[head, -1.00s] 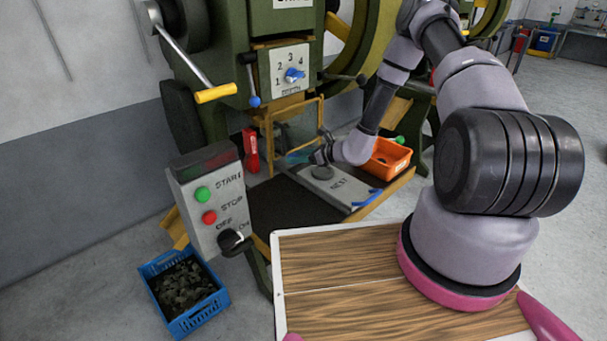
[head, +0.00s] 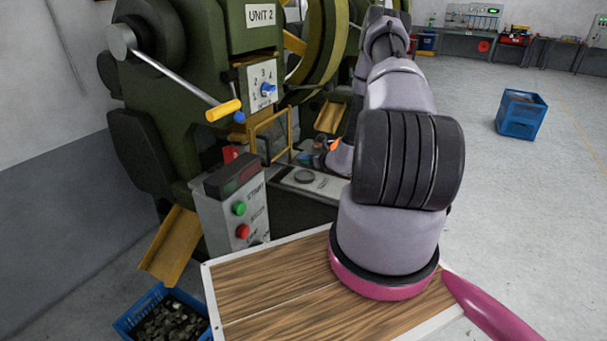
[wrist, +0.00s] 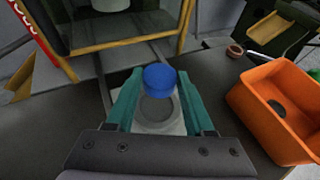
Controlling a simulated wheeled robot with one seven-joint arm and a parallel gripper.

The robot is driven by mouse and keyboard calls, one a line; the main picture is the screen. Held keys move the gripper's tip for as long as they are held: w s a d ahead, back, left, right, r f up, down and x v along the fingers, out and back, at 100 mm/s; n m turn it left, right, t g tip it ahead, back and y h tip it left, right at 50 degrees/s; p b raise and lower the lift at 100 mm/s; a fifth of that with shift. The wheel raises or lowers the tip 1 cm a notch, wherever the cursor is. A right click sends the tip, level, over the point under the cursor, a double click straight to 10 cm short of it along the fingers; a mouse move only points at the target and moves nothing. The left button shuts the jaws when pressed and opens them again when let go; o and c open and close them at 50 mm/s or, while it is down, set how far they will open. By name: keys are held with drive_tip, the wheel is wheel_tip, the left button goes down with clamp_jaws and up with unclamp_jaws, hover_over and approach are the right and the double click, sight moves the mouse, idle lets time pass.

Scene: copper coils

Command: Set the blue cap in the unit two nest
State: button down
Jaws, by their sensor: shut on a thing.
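The blue cap (wrist: 160,80) is between the teal fingertips of my gripper (wrist: 160,92) in the wrist view, gripped and seen from above. Beyond and below it, a pale plate with a grey round nest (wrist: 157,110) shows between the fingers. The cap overlaps the far edge of the nest in this view; its height above it is hard to judge. In the head view the nest (head: 304,177) is on the press bed under the UNIT 2 sign (head: 262,14). My gripper (head: 320,160) is small there, just beyond the nest, and the cap is not clear.
An orange bin (wrist: 262,84) with a dark round piece stands right of my gripper. A small brown ring (wrist: 234,50) lies behind it. A yellow guard frame (wrist: 125,44) stands beyond the cap. The control box (head: 228,212) and a lever (head: 180,78) are at the press's left.

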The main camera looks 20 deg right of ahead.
sight(307, 177)
drive_tip(key=shift+f, duration=2.75)
drive_tip(key=shift+f, duration=0.15)
drive_tip(key=shift+f, duration=0.15)
drive_tip(key=shift+c, duration=1.4)
unclamp_jaws()
